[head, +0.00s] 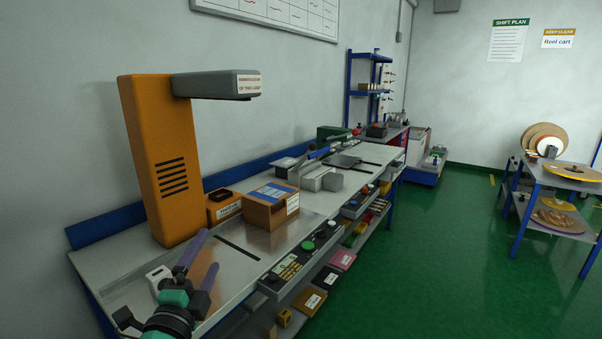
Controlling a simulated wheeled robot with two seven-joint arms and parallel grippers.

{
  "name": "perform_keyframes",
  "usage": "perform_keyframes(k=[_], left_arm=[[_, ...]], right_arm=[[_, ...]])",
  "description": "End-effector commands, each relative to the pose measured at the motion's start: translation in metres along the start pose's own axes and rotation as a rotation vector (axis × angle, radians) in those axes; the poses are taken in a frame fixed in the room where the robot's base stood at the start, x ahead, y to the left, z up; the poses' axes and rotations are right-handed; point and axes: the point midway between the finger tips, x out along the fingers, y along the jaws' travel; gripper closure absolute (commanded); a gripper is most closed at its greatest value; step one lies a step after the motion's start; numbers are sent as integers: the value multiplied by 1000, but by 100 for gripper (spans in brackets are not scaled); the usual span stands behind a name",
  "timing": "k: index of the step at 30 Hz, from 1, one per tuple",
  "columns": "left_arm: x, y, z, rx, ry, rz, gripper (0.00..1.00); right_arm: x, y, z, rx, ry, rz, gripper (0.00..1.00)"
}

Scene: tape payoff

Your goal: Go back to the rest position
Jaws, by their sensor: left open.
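My left gripper (201,262) is low at the left in the head view, over the near end of the grey workbench (125,267). Its two purple-grey fingers are spread apart, and I see nothing held between them. A small white block (157,277) is on the bench just left of the fingers. My right gripper is not in view.
An orange column machine (153,150) with a grey overhanging arm (217,84) stands on the bench beyond my gripper. Green floor (430,260) is clear between the bench and the reel cart (535,186).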

Motion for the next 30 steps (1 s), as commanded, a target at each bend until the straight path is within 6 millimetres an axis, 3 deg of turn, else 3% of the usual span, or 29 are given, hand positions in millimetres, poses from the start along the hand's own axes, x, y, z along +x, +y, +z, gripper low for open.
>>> perform_keyframes(k=[1, 3, 6, 9, 15, 19, 24, 30], left_arm=[[-13, 38, 24, -187, -108, 134, 0], [-39, 90, 49, -422, -262, 311, 0], [-83, 149, 65, -666, -451, 516, 0], [-126, 190, 68, -837, -609, 676, 0], [-208, 241, 57, -1069, -879, 937, 0], [-260, 259, 44, -1173, -1044, 1087, 0], [-253, 328, 49, -1148, -1052, 1103, 0], [-271, 418, 53, -1126, -1073, 1137, 0]], right_arm=[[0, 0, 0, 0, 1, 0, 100], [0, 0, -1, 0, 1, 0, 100], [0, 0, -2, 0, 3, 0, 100], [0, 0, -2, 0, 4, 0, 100], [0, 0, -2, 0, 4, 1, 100], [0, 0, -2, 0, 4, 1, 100], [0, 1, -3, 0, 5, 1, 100], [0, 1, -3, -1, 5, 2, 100]])
